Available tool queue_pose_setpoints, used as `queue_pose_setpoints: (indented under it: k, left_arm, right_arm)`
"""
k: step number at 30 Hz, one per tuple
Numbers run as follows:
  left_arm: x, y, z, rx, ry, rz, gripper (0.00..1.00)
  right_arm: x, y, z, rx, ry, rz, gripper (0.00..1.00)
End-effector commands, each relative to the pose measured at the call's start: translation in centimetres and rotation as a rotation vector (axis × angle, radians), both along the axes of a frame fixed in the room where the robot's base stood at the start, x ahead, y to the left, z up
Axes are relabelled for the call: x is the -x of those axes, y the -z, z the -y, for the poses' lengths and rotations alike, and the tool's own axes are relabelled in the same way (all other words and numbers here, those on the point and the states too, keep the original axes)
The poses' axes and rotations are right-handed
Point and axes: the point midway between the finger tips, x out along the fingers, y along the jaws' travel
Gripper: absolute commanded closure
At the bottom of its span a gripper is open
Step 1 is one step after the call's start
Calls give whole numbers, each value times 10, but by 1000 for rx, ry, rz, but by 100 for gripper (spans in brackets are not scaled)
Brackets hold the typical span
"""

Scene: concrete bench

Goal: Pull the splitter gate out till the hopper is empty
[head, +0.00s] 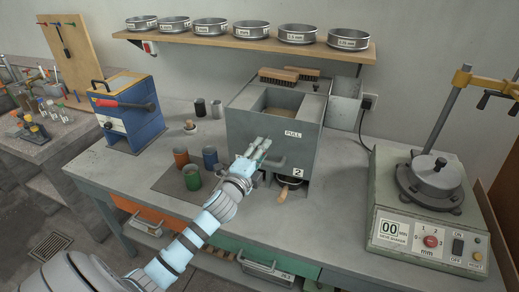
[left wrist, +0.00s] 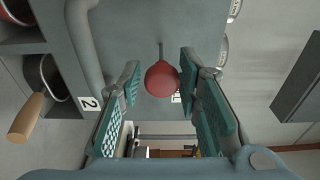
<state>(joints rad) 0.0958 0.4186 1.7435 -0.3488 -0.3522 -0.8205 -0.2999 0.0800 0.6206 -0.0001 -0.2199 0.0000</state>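The grey splitter box (head: 305,150) stands on the bench with a PULL label on its front. Its open hopper (head: 300,101) holds some brownish material; how deep cannot be told. The red knob (left wrist: 162,79) of the gate sits on a thin rod in the left wrist view; in the head view my gripper hides it. My left gripper (head: 262,147) is at the splitter's front. In the left wrist view the teal-padded fingers of my left gripper (left wrist: 160,78) are open on both sides of the knob, with the right finger very close to it. My right gripper is not in view.
A wooden-handled pan (head: 290,185) sits under the splitter by a label 2. A grey bar handle (head: 275,164) is beside my gripper. Several coloured cups (head: 192,177) stand at left on a dark mat. A sieve shaker (head: 425,235) is at right.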

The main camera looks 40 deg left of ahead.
Motion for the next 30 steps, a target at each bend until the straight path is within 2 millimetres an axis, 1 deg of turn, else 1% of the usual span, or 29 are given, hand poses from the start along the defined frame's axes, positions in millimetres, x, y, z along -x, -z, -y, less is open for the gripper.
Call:
queue_pose_setpoints:
  k: [10,13,14,17,21,24,27,30]
  left_arm:
    - [1,-1,-1,-1,-1,2,56]
    - [10,0,1,-4,-1,0,56]
    - [15,0,2,-4,0,-1,56]
    - [39,0,6,-6,1,-2,56]
    - [79,1,14,-5,1,-3,56]
    - [101,0,18,-3,1,-2,56]
    - [114,0,20,-2,0,-1,56]
    - [119,-1,21,-1,-1,1,56]
  right_arm:
    - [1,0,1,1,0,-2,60]
    - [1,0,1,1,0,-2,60]
    - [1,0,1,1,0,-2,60]
    - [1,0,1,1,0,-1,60]
    - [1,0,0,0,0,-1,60]
    - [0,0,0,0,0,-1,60]
    - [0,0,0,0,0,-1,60]
    - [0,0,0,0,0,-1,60]
